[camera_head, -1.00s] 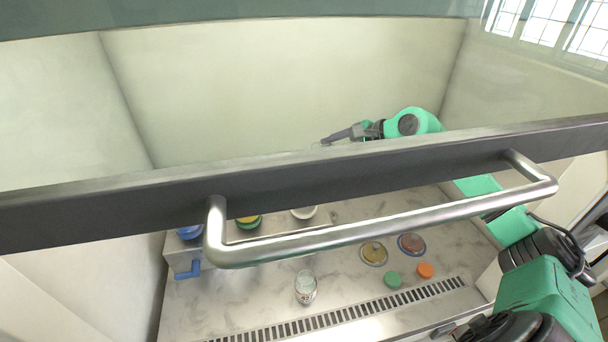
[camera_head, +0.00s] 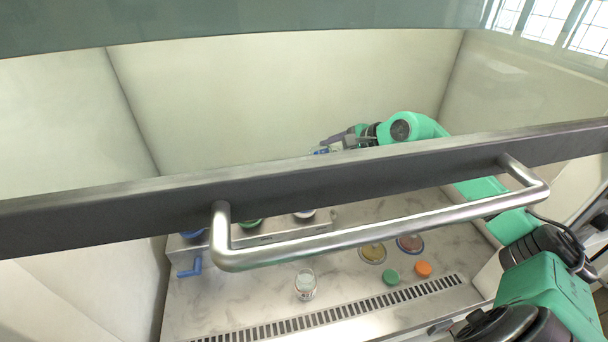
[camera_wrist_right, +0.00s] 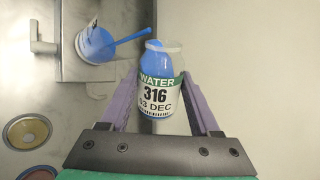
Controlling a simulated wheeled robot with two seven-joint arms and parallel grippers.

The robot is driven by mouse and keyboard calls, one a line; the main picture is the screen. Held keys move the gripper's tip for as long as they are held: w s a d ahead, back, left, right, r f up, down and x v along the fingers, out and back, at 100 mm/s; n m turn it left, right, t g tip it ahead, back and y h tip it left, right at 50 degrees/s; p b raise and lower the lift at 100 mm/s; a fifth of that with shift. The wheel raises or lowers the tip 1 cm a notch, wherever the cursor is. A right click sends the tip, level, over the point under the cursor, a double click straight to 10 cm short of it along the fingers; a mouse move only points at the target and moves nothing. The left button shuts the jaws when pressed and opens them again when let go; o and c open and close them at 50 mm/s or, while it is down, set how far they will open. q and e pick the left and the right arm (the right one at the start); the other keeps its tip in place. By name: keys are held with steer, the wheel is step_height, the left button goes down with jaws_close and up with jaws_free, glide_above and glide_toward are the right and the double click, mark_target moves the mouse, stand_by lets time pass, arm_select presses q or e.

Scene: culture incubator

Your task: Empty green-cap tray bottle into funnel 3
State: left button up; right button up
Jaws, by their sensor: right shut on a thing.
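My right gripper (camera_wrist_right: 160,95) is shut on a clear bottle (camera_wrist_right: 158,92) with a green-banded label reading WATER 316. The bottle holds blue liquid and is tipped, and a blue stream (camera_wrist_right: 130,36) runs from its mouth to a white funnel (camera_wrist_right: 96,44) with blue inside. In the head view the gripper (camera_head: 322,149) is partly hidden behind the dark sash bar. A funnel (camera_head: 303,214) stands at the right end of the metal stand, its top cut off by the bar. I cannot read any funnel number. A green cap (camera_head: 391,277) lies on the bench. My left gripper is out of view.
The sash bar and its handle (camera_head: 380,233) cross the front. Another clear bottle (camera_head: 305,286) stands on the bench. An orange cap (camera_head: 423,269) and two round dishes (camera_head: 372,253) lie to the right. A blue tap (camera_head: 190,266) juts from the stand (camera_head: 270,230).

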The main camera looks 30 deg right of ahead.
steer(key=shift+a+p, duration=0.15)
steer(key=shift+p, duration=0.15)
steer(key=shift+f+h, duration=0.15)
steer(key=shift+h, duration=0.15)
steer(key=shift+a+r+n+p, duration=0.15)
steer(key=shift+r+n+p, duration=0.15)
steer(key=shift+r+p, duration=0.1)
steer(key=shift+r+h, duration=0.1)
steer(key=shift+h, duration=0.2)
